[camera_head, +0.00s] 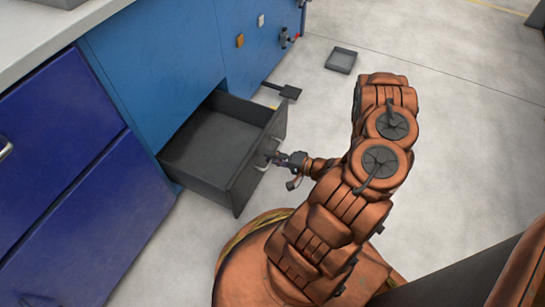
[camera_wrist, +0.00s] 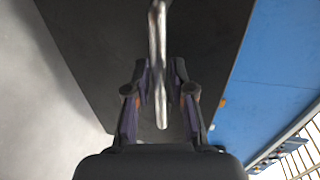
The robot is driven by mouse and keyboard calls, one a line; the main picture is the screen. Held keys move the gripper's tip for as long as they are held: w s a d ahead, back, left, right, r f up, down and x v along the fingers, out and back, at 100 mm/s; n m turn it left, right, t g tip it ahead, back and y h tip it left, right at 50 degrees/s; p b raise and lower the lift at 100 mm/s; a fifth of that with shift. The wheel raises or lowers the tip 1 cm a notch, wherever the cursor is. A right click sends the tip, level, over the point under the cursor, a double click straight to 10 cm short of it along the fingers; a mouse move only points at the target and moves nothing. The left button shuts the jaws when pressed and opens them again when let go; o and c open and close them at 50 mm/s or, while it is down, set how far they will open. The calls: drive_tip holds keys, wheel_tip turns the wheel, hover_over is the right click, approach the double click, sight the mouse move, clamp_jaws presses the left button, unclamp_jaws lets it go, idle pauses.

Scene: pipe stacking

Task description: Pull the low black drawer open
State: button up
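The low black drawer (camera_head: 215,150) stands pulled out of the blue cabinet, and its inside looks empty. Its dark front panel (camera_head: 258,160) faces my arm and fills much of the wrist view (camera_wrist: 100,50). A metal bar handle (camera_wrist: 158,40) is on that front. My gripper (camera_head: 279,159) is at the handle, low beside the drawer front. In the wrist view my gripper (camera_wrist: 160,75) has one finger on each side of the bar, with the fingertips angled in close against it. The exact contact is hard to see.
The blue cabinet (camera_head: 150,65) runs along the left, with a dark blue unit (camera_head: 60,180) nearer. A small grey tray (camera_head: 341,60) and a black flat piece (camera_head: 284,90) are beyond the drawer. The pale floor (camera_head: 460,110) to the right is clear.

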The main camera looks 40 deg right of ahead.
drive_tip(key=shift+o, duration=0.9)
drive_tip(key=v, duration=1.2)
drive_tip(key=shift+f, duration=0.1)
